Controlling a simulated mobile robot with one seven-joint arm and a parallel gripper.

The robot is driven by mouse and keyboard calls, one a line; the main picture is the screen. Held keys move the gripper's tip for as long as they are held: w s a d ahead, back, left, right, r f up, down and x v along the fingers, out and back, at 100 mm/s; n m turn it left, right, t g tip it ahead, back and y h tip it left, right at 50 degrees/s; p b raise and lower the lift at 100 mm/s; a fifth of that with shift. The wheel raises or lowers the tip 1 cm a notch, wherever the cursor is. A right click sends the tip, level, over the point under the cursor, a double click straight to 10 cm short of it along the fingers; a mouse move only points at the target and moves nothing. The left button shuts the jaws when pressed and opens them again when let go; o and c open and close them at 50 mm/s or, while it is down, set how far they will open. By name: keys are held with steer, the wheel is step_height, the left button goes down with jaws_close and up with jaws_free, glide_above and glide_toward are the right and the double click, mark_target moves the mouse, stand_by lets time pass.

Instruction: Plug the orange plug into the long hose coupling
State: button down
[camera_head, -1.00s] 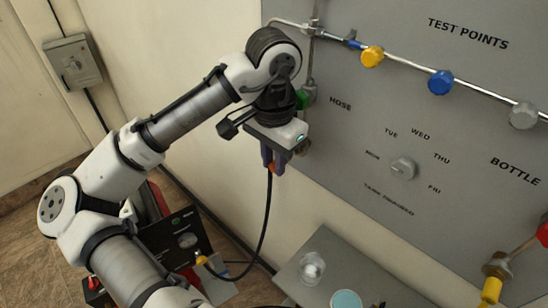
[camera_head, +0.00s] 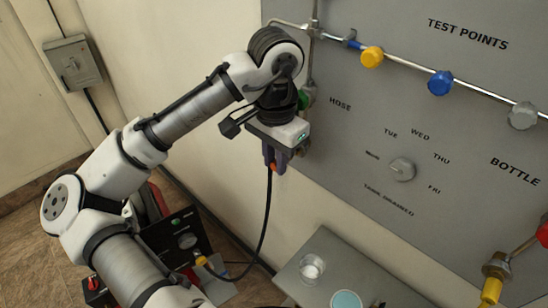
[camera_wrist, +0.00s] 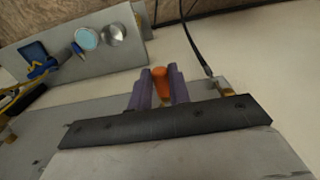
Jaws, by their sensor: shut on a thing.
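My gripper (camera_head: 275,163) is shut on the orange plug (camera_wrist: 160,82), which shows between its purple fingers in the wrist view. In the head view only a little of the orange shows at the fingertips. A black hose (camera_wrist: 194,40) runs to a grey metal coupling (camera_wrist: 214,81) with a brass part, right of the plug and apart from it in the wrist view. In the head view the hose (camera_head: 265,220) hangs from behind or below my fingertips. Its upper end is hidden there by the gripper.
The grey panel (camera_head: 360,130) with the "HOSE" label stands close to my gripper. A grey shelf (camera_head: 335,250) below carries a glass and a blue-topped round dish (camera_head: 346,300). A black box (camera_head: 175,235) stands lower left, near the hose's yellow lower fitting (camera_head: 201,260).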

steer(key=shift+w+d, duration=0.2)
steer(key=shift+s+a, duration=0.15)
steer(key=shift+s+a, duration=0.25)
stand_by(0.3)
steer(key=shift+w+d, duration=0.4)
stand_by(1.5)
steer(key=shift+s+a, duration=0.15)
steer(key=shift+s+a, duration=0.25)
steer(key=shift+w+d, duration=0.35)
steer(key=shift+d, duration=0.1)
stand_by(1.6)
